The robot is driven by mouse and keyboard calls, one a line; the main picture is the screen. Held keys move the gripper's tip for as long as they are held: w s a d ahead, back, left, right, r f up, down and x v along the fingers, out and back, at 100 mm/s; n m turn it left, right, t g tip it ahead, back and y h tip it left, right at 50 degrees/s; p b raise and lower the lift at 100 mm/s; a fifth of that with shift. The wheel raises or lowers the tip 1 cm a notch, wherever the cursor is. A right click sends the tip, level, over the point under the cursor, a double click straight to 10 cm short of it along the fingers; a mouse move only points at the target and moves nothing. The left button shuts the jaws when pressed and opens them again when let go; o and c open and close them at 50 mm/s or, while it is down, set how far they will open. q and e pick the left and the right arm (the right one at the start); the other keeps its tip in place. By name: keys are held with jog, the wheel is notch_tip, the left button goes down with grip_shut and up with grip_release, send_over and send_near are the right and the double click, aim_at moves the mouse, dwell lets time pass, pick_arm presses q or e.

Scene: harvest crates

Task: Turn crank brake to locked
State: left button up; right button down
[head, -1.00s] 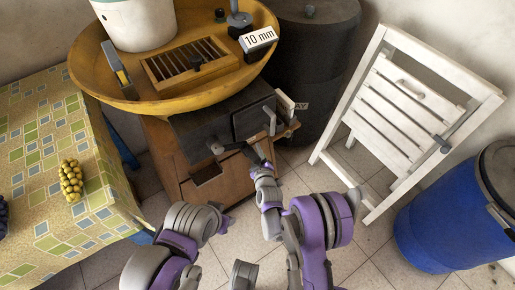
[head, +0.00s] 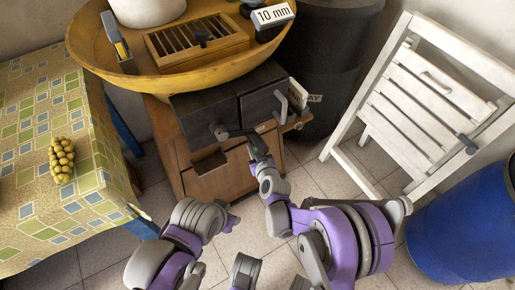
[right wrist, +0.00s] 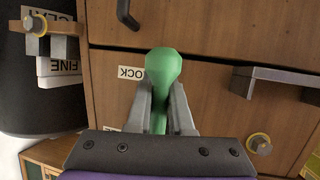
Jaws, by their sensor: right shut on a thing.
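The green handle (right wrist: 160,68), which I take to be the crank brake, stands in front of a wooden face in the right wrist view. A partly covered label reading "OCK" (right wrist: 131,73) is to its left. My right gripper (right wrist: 160,105) is shut on the handle, one finger on each side. In the head view my right gripper (head: 260,150) is at the front of the wooden cabinet (head: 233,170), and the handle is hidden there.
A yellow basin (head: 110,62) sits above the cabinet. A patterned table (head: 30,215) stands left, a white folding chair (head: 400,130) and blue barrel (head: 460,230) right. A dark drum (head: 325,70) is behind. A dark bar handle (right wrist: 275,82) sticks out right of the green handle.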

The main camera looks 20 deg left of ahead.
jog(key=shift+s+a, duration=0.15)
jog(key=shift+s, duration=0.1)
dwell(0.4)
jog(key=c, duration=0.8)
grip_release()
jog(key=v, duration=1)
jog(key=shift+s+d+r+p, duration=0.2)
jog(key=shift+d+p, duration=0.1)
jog(key=shift+p, duration=0.15)
